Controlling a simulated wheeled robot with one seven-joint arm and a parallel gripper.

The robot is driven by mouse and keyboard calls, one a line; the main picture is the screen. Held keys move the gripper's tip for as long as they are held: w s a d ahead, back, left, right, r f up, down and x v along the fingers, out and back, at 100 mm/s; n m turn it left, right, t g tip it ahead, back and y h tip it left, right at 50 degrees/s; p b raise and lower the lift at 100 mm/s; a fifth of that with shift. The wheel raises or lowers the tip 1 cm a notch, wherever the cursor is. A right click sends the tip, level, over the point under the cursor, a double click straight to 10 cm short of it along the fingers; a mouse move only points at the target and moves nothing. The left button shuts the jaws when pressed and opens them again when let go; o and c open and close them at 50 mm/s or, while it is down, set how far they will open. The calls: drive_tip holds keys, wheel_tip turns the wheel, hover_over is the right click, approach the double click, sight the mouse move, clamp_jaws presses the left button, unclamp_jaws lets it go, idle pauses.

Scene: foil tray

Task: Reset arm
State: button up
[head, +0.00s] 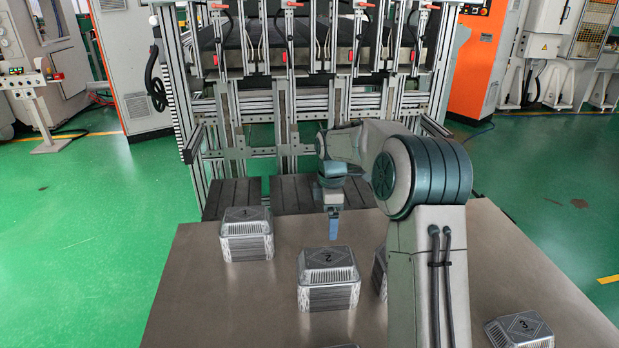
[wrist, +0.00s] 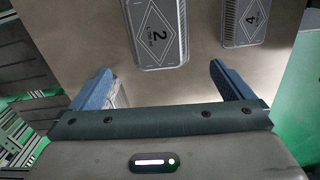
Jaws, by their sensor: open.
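My gripper (head: 334,226) hangs pointing down above the far part of the table, behind the foil tray stack marked 2 (head: 328,282) and to the right of the stack marked 1 (head: 246,236). In the wrist view my gripper (wrist: 161,70) has its two blue fingers spread wide with nothing held between them. Stack 2 (wrist: 157,36) lies beyond the fingertips there, and the stack marked 4 (wrist: 245,22) is to its right. In the head view a stack (head: 379,274) is mostly hidden behind my arm.
The stacks stand on a brown table (head: 205,300). A stack marked 3 (head: 520,330) is at the front right, and another top edge (head: 340,346) is cut off at the bottom. A metal frame machine (head: 300,100) rises behind the table.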

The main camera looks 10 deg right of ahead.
drive_tip(key=s+r+m+t+p, duration=0.1)
drive_tip(key=s+r+m+p, duration=0.1)
drive_tip(key=s+r+m, duration=0.45)
drive_tip(key=s+r+m+p, duration=0.1)
drive_tip(key=s+r+m, duration=0.15)
drive_tip(key=s, duration=0.75)
drive_tip(key=s+r+m+t+p, duration=0.1)
drive_tip(key=s+r+m+p, duration=0.15)
drive_tip(key=s+r, duration=0.4)
drive_tip(key=s+f+m+p, duration=0.1)
drive_tip(key=s+f+m, duration=0.1)
drive_tip(key=s+m, duration=0.4)
drive_tip(key=s, duration=0.5)
drive_tip(key=shift+t, duration=0.4)
